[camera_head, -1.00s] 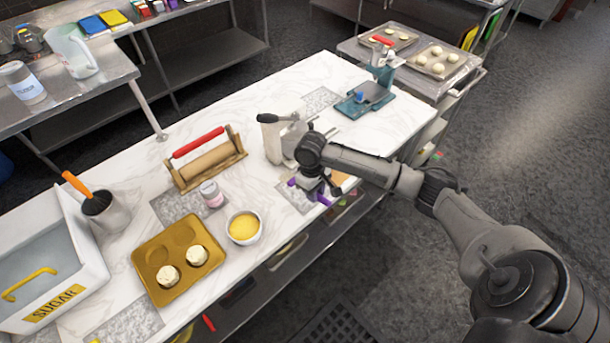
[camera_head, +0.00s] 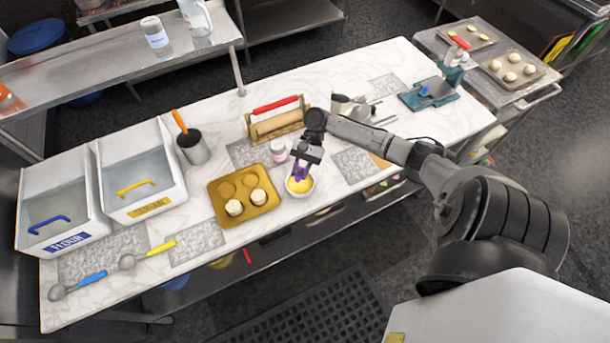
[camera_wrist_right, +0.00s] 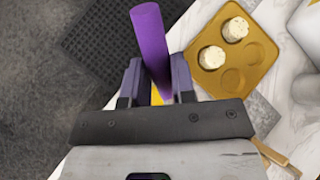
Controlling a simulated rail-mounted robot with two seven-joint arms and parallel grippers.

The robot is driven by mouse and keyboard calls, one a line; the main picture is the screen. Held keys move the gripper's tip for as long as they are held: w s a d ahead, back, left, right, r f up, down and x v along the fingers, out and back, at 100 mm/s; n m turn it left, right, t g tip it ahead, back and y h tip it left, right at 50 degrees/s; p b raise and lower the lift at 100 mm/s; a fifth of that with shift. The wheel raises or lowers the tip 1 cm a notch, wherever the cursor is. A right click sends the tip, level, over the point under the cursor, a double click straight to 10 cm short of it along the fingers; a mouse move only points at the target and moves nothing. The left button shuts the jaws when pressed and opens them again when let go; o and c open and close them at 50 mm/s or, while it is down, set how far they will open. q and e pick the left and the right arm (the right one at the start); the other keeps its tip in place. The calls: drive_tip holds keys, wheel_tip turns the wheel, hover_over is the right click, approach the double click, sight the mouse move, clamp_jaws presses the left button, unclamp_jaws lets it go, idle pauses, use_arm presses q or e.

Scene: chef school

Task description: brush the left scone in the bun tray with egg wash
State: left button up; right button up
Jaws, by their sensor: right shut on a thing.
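The bun tray (camera_head: 222,213) is golden and lies on the marble counter. Two pale scones sit in its front cups: the left scone (camera_head: 234,207) and the right scone (camera_head: 258,196). The back cups are empty. Both scones also show in the right wrist view, the left one (camera_wrist_right: 235,29) farther away. A white bowl of yellow egg wash (camera_head: 308,192) stands right of the tray. My right gripper (camera_head: 302,166) is over this bowl, shut on a purple-handled brush (camera_wrist_right: 150,35). The brush's bristles are hidden. My left gripper is not in view.
A small jar (camera_head: 278,151) stands behind the bowl, close to my right gripper. A rolling pin stand (camera_head: 275,125) is farther back. Sugar (camera_head: 150,208) and flour (camera_head: 66,240) bins and two scoops are at left. The counter right of the bowl is mostly clear.

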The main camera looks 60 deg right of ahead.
drive_tip(key=shift+w+m+t+y, duration=0.1)
drive_tip(key=shift+m+t+y, duration=0.4)
drive_tip(key=shift+d, duration=0.1)
drive_tip(key=shift+y, duration=0.5)
drive_tip(key=shift+f+b, duration=0.8)
drive_tip(key=shift+b, duration=0.35)
wheel_tip(320, 180, down, 4)
drive_tip(key=b, duration=0.5)
drive_tip(key=shift+f, duration=0.1)
drive_tip(key=shift+f+b, duration=0.3)
drive_tip(key=shift+f, duration=0.2)
idle(0.5)
